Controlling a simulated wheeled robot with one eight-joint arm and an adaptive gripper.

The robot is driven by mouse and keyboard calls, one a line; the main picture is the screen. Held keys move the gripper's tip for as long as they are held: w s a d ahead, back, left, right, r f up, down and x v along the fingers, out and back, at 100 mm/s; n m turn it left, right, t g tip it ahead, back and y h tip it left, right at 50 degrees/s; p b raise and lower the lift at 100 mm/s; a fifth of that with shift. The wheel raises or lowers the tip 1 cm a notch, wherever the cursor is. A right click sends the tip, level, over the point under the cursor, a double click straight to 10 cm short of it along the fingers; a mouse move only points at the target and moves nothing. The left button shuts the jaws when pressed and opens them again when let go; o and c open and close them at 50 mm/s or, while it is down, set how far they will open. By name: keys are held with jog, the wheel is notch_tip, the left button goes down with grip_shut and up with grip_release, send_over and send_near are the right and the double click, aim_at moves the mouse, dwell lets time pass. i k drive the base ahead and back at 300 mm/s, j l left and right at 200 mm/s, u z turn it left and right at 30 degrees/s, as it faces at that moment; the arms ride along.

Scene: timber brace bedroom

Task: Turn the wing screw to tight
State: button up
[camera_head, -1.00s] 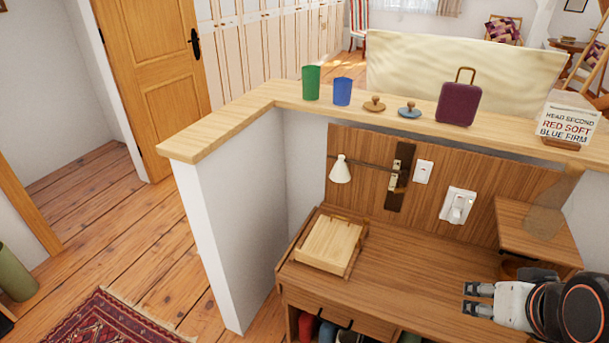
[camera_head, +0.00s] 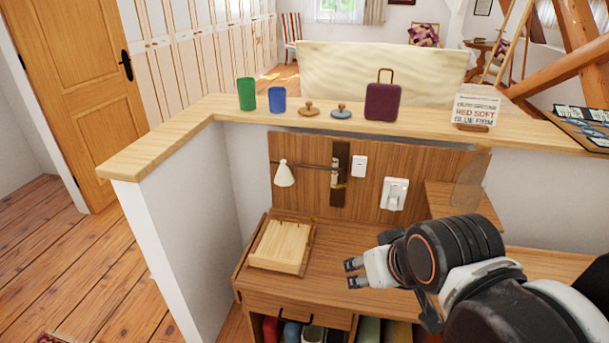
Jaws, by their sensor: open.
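No wing screw can be made out clearly at this size. A dark upright plate with a light metal fitting (camera_head: 336,172) is fixed to the wooden back panel (camera_head: 390,166), and a thin rod runs left from it to a white cone-shaped lamp (camera_head: 284,174). Whether a wing screw sits on this fitting is too small to tell. My gripper (camera_head: 351,273) is open and empty over the desk, below and slightly right of the fitting and well apart from it. Its two dark fingers point left.
A wooden tray-like stand (camera_head: 281,246) is on the desk's left. A white switch (camera_head: 395,194) and a smaller plate (camera_head: 359,166) are on the panel. A side shelf (camera_head: 455,203) juts out at right. Cups, knobs, a purple case (camera_head: 382,101) and a sign (camera_head: 474,110) line the ledge.

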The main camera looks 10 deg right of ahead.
aim_at(341, 185)
jog(key=k+l+z, duration=0.1)
jog(key=z, duration=0.25)
jog(key=k+l+z, duration=0.2)
jog(key=z, duration=0.2)
jog(key=k+j, duration=0.1)
